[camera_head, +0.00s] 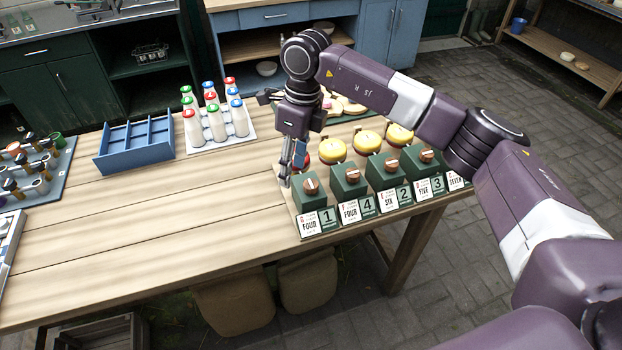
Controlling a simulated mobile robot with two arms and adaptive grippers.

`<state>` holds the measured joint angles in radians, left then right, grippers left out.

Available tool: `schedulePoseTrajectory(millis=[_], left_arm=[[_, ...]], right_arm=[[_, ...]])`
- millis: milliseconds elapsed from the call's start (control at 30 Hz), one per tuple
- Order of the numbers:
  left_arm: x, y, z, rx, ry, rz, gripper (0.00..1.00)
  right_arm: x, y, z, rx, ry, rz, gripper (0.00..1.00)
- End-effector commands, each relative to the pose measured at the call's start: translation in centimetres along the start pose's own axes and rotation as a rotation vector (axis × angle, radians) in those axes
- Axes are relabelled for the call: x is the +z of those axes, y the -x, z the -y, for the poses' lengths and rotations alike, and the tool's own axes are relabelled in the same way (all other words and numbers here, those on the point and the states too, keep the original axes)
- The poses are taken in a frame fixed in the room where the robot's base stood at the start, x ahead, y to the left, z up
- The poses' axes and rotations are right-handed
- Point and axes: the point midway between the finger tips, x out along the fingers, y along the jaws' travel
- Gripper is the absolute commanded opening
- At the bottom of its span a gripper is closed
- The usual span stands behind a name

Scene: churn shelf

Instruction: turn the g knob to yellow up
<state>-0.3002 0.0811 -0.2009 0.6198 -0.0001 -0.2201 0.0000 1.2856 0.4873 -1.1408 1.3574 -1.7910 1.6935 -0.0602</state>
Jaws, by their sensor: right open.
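A row of dark green boxes stands at the table's right front, each topped by a copper-brown knob. The leftmost knob (311,186) sits above a card reading FOUR and a number plate 1. More knobs follow to the right, one on the second box (352,175), one on the third (391,165) and one on the fourth (427,155). The small letters on the cards are too small to tell which is g. My right gripper (291,166) points down, open and empty, just behind and left of the leftmost knob, apparently apart from it. My left gripper is out of view.
Yellow domes (367,142) stand behind the boxes, with a red one partly hidden by my gripper. Bottles with coloured caps (216,124) stand on a white tray further left, beside a blue divided crate (135,147). The middle of the wooden table (150,235) is clear.

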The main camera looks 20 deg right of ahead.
Motion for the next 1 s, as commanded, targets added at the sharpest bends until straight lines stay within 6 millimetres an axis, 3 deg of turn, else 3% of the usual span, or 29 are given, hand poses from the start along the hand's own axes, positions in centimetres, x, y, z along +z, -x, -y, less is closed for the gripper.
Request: schedulePoseTrajectory(millis=[100,200,700,1000], left_arm=[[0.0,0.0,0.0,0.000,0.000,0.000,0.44],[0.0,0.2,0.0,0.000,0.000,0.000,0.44],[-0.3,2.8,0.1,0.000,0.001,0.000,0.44],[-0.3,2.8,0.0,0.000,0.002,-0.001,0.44]], right_arm=[[-2.2,1.6,2.7,-0.074,-0.031,-0.083,0.44],[-2.9,1.7,3.3,-0.091,-0.040,-0.108,0.44],[-3.5,-5.0,3.8,-0.088,-0.038,-0.107,0.44],[-3.6,-5.8,3.9,-0.089,-0.038,-0.105,0.44]])
